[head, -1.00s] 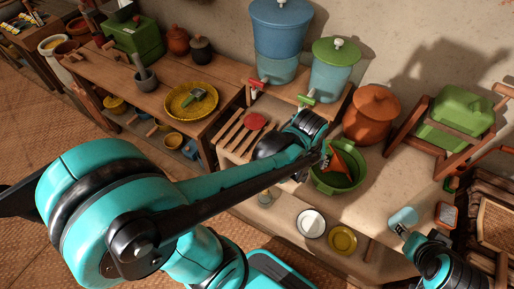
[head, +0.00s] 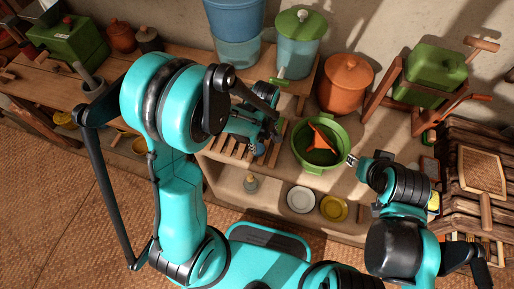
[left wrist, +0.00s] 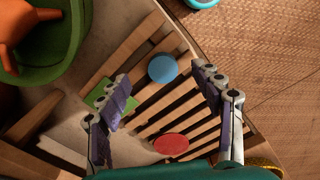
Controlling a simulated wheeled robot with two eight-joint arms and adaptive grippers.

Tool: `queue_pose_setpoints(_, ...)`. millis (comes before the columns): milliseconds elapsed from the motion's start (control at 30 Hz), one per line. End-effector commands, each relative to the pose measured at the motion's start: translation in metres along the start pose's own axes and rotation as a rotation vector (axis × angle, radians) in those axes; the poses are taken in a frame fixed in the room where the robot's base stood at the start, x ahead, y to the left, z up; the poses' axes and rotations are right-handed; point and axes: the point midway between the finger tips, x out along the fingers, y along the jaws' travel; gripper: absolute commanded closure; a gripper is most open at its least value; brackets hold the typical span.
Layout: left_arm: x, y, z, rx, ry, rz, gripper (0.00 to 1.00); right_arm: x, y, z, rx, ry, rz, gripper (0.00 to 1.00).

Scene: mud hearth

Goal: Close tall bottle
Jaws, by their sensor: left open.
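My left gripper (head: 265,143) is open and empty over the slatted rack. In the left wrist view its fingers (left wrist: 161,78) are on either side of a round blue disc (left wrist: 162,69), which lies on the slats below them. A red disc (left wrist: 171,144) and a green square piece (left wrist: 108,98) lie nearby. I cannot make out for sure which thing is the tall bottle; a small bottle (head: 250,184) stands on the lower shelf. My right gripper (head: 366,160) is over the counter, right of the green basin; its jaws are unclear.
The green basin (head: 299,150) holds an orange piece (head: 322,138). Behind stand a green-lidded dispenser (head: 298,50), a blue one (head: 236,20) and an orange pot (head: 345,82).

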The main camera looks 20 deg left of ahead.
Motion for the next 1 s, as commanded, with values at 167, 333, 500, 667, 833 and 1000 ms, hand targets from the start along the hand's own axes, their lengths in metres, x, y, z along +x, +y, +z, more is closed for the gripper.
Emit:
queue_pose_setpoints(167, 0.017, 0.000, -0.001, 0.000, 0.000, 0.000, 0.34, 0.006, 0.000, 0.005, 0.000, 0.000, 0.000, 0.60)
queue_pose_setpoints(333, 0.026, 0.000, -0.002, 0.000, 0.000, 0.001, 0.34, 0.009, 0.000, 0.006, 0.000, 0.000, 0.000, 0.60)
queue_pose_setpoints(500, 0.025, 0.000, -0.002, 0.001, 0.000, 0.001, 0.34, 0.008, 0.000, 0.006, 0.000, 0.000, 0.000, 0.60)
queue_pose_setpoints(667, 0.034, 0.000, -0.004, 0.000, 0.000, 0.001, 0.34, 0.012, 0.000, 0.009, 0.000, 0.000, 0.000, 0.60)
queue_pose_setpoints(833, 0.059, 0.000, -0.013, 0.000, 0.000, 0.001, 0.34, 0.024, 0.000, 0.017, 0.000, 0.000, 0.000, 0.60)
queue_pose_setpoints(1000, 0.078, 0.000, -0.013, 0.001, 0.000, 0.001, 0.34, 0.030, 0.000, 0.021, 0.000, 0.000, 0.000, 0.60)
